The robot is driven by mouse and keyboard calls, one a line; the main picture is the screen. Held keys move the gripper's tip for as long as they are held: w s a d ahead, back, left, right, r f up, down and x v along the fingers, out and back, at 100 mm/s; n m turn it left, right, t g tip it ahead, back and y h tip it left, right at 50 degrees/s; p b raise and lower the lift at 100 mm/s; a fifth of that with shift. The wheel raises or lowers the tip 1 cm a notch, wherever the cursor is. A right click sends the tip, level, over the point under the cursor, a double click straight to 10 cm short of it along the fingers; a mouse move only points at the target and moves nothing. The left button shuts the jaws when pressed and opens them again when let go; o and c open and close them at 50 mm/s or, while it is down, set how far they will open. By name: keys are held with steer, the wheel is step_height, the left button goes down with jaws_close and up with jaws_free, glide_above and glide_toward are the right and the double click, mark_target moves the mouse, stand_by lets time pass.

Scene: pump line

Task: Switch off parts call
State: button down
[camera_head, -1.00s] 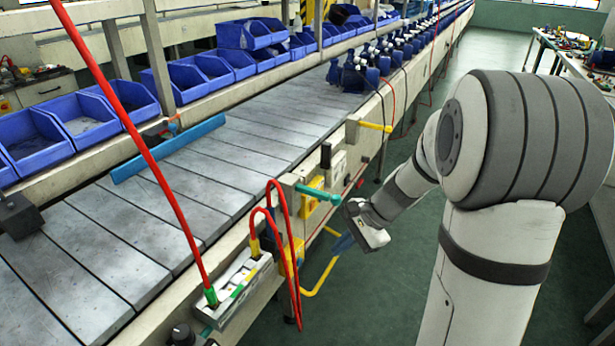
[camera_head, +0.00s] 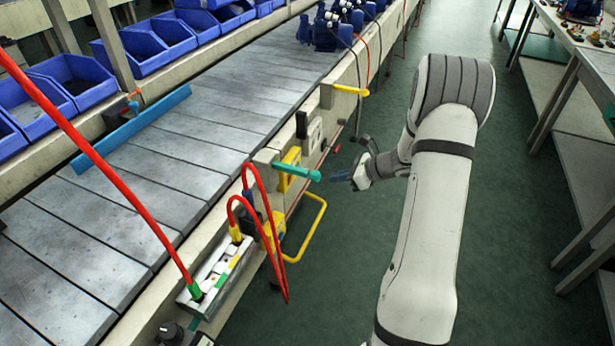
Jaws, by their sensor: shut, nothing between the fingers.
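No control with a readable parts call label shows, so I cannot tell which one it is. Several controls sit on the conveyor's side rail. A teal lever (camera_head: 297,171) sticks out to the right from a yellow plate (camera_head: 289,168). A grey box with a dark face (camera_head: 315,130) is fixed above it, and a yellow lever (camera_head: 350,90) is farther along. A black knob (camera_head: 170,332) shows at the bottom left. My gripper (camera_head: 341,178) is shut and empty, pointing left over the aisle. In the picture it is just right of the teal lever's tip, apart from it.
A white multi-socket strip (camera_head: 216,275) with red cables (camera_head: 110,185) hangs on the rail. A yellow loop handle (camera_head: 309,235) juts into the aisle. Blue bins (camera_head: 75,75) line the conveyor (camera_head: 170,170). A workbench (camera_head: 575,50) stands at right; the green floor (camera_head: 500,230) between is clear.

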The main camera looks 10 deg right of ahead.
glide_toward(291, 180)
step_height(291, 180, down, 4)
steer(key=a, duration=0.1)
steer(key=w+a, duration=0.2)
steer(key=shift+w+a+r+b, duration=0.1)
steer(key=shift+r+b, duration=0.2)
steer(key=shift+b, duration=0.1)
steer(key=shift+w+a+r, duration=0.1)
steer(key=shift+w+a, duration=0.2)
steer(key=shift+a, duration=0.1)
